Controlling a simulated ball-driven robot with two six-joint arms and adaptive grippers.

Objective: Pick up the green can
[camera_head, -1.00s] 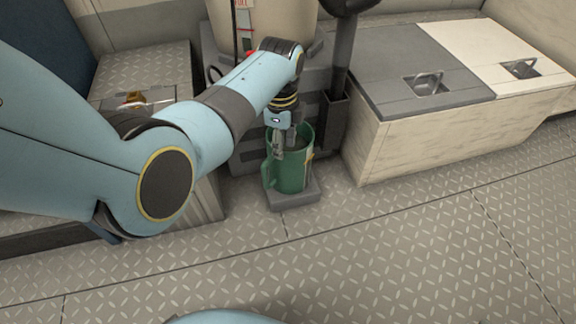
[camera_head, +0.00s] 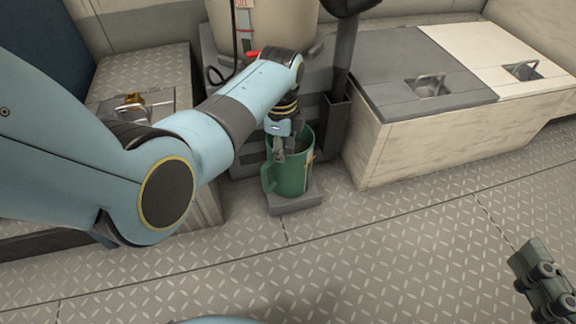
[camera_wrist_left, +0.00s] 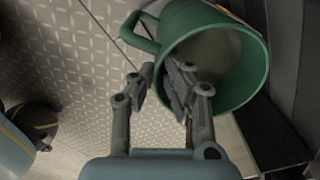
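The green can (camera_head: 291,174) is a mug-shaped vessel with a side handle. It stands upright on a small grey block (camera_head: 297,203) on the floor. My left gripper (camera_head: 279,158) points down at the can's rim. In the left wrist view the can (camera_wrist_left: 258,62) fills the upper right, with its handle at the upper left. There, one finger of my left gripper (camera_wrist_left: 160,82) is outside the can beside the handle, and the other overlaps the mouth. The fingers are apart, with floor visible between them. My right gripper (camera_head: 545,282) is low at the right edge, far from the can.
A grey and cream locker (camera_head: 440,135) stands to the right of the can. A dark post (camera_head: 340,70) and a large beige tank (camera_head: 262,25) are close behind it. A metal-topped box (camera_head: 150,72) is to the left. Patterned floor (camera_head: 390,255) is clear in front.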

